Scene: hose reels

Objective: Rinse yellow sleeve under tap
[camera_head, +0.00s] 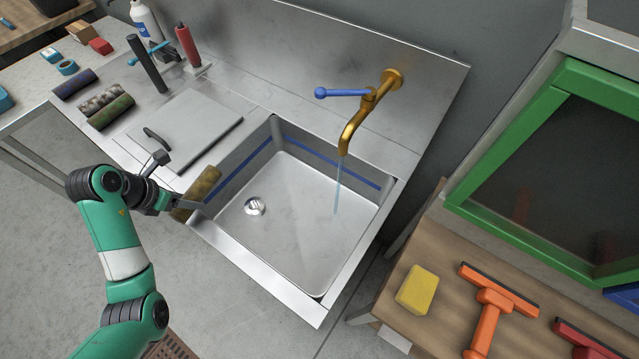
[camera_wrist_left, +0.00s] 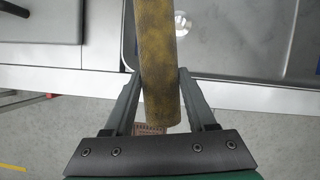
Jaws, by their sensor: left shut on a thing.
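The yellow sleeve (camera_head: 197,192) is a dirty, dark-stained yellow roll. My left gripper (camera_head: 172,203) is shut on it and holds it over the left front rim of the sink. In the left wrist view the sleeve (camera_wrist_left: 158,60) stands between the two fingers of the gripper (camera_wrist_left: 160,95), its far end out of frame. The brass tap (camera_head: 357,119) with a blue lever (camera_head: 340,92) is at the back of the sink. A thin stream of water (camera_head: 337,190) falls from it into the basin. My right gripper is not in view.
The steel sink (camera_head: 290,215) is empty, with a drain (camera_head: 255,206) at left. A grey lid (camera_head: 186,130) lies on the counter left of it. Rolled sleeves (camera_head: 104,106) lie farther left. A yellow sponge (camera_head: 417,290) and orange squeegee (camera_head: 490,310) are on the right wooden bench.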

